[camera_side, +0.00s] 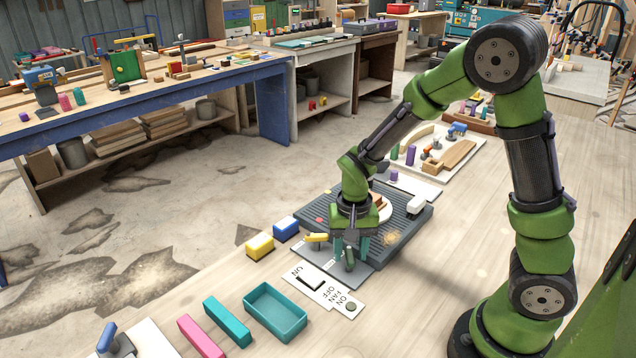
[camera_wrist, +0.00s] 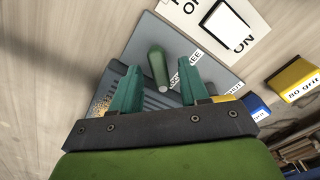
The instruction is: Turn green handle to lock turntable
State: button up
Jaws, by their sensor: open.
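The green handle (camera_wrist: 157,66) stands up from a grey base plate in the wrist view. It also shows in the side view (camera_side: 349,262), just below my fingers. My gripper (camera_wrist: 157,88) is open, with one teal finger on each side of the handle's line. I cannot tell whether either finger touches it. In the side view my gripper (camera_side: 350,246) points down at the front of the dark grey ribbed fixture (camera_side: 411,222). The pale round turntable (camera_side: 385,212) is partly hidden behind my wrist, with a brown wooden piece on it.
A yellow handle (camera_side: 316,238) sits just left of my gripper. A white switch panel (camera_side: 310,284) lies in front, near a teal tray (camera_side: 275,312). Yellow (camera_side: 260,245) and blue (camera_side: 286,229) blocks stand at the left. The tabletop right of the fixture is clear.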

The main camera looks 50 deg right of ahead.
aim_at(349, 253)
jog(key=shift+r, duration=0.1)
notch_tip(349, 253, up, 17)
dwell(0.4)
jog(key=s+a+r+n+t+y, duration=0.1)
jog(key=s+a+n+t, duration=0.1)
jog(key=s+t, duration=0.1)
jog(key=s+a+r+n+t+y, duration=0.1)
jog(key=s+r+n+t, duration=0.1)
jog(key=s, duration=0.4)
jog(key=shift+s+a+r+n+t, duration=0.25)
jog(key=shift+a+n+t, duration=0.25)
jog(key=shift+t, duration=0.6)
jog(key=shift+d, duration=0.1)
